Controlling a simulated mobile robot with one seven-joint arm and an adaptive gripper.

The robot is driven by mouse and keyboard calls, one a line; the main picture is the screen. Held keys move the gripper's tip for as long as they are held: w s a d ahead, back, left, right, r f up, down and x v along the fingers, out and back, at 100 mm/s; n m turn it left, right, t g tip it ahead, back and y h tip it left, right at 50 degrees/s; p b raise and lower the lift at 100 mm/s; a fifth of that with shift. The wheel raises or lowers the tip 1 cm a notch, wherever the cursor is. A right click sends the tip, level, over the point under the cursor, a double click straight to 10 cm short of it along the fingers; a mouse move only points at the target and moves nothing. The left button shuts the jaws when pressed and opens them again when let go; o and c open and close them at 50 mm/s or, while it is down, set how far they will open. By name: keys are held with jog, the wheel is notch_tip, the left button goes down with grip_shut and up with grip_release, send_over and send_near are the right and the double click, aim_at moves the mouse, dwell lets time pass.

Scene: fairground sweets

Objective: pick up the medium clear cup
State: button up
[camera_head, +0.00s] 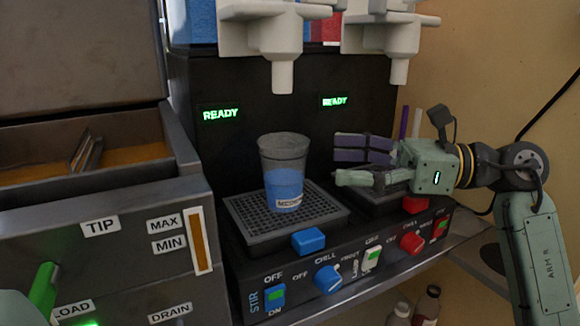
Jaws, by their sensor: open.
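The medium clear cup (284,172) stands upright on the left drip tray (245,220) of the slush machine. It holds blue liquid in its lower part, and a white label near its base is only partly readable. The cup sits below the left white nozzle (283,78). My gripper (337,160) is to the right of the cup, at about its height, with its fingers pointing left towards it. The gripper is open and empty, and a gap shows between its fingertips and the cup.
A second drip tray (359,200) lies under my gripper, below the right nozzle (399,72). Blue (309,241) and red (416,204) levers line the machine's front. A grey metal fryer (100,200) stands close at left. Small bottles (427,304) stand below.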

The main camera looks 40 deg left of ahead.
aim_at(284, 156)
jog(key=p+x, duration=0.1)
jog(key=x, duration=0.3)
jog(key=p+x, duration=0.1)
jog(key=x, duration=0.3)
jog(key=shift+s+a+r, duration=0.1)
jog(key=shift+s+r, duration=0.1)
jog(key=shift+s, duration=0.25)
jog(key=shift+s+a, duration=0.1)
jog(key=shift+a, duration=0.2)
jog(key=c, duration=1.5)
jog(key=shift+o, duration=0.2)
jog(key=shift+r, duration=0.1)
